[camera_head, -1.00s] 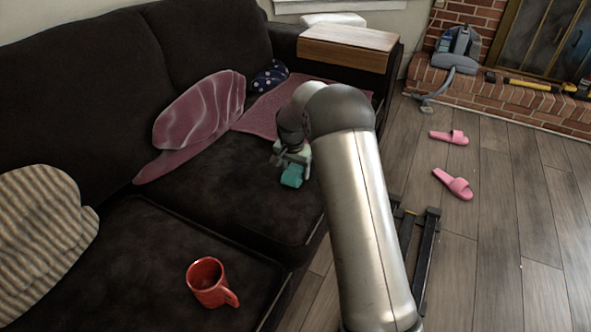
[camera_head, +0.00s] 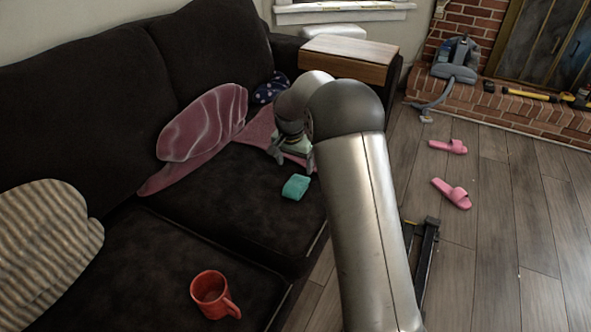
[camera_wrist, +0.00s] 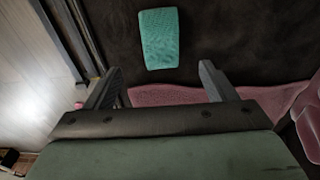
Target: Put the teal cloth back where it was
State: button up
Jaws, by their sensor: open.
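The teal cloth (camera_head: 296,187) lies folded on the dark sofa's seat cushion (camera_head: 225,190), near its front edge. In the wrist view the cloth (camera_wrist: 159,38) is a small rectangle beyond and between the fingertips, apart from both. My gripper (camera_head: 291,160) is open and empty, above the seat and on the far side of the cloth in the head view. The wrist view shows its two fingers spread wide (camera_wrist: 160,76). My arm hides part of the sofa's right end.
A red mug (camera_head: 209,294) stands on the nearer seat cushion. A pink cushion (camera_head: 203,124) and pink throw (camera_head: 262,128) lie behind the gripper. A wooden tray (camera_head: 349,58) sits on the armrest. Pink slippers (camera_head: 452,193) lie on the floor at right.

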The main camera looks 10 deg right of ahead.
jog(key=s+d+r+n, duration=0.15)
jog(key=s+r, duration=0.25)
jog(key=s, duration=0.5)
jog(key=s+r+n, duration=0.2)
jog(key=s+r, duration=0.2)
jog(key=s, duration=0.4)
jog(key=s+f+n+g+y, duration=0.1)
jog(key=s+n, duration=0.3)
jog(key=s, duration=1.8)
jog(key=shift+s+f+g, duration=0.3)
jog(key=shift+g, duration=0.2)
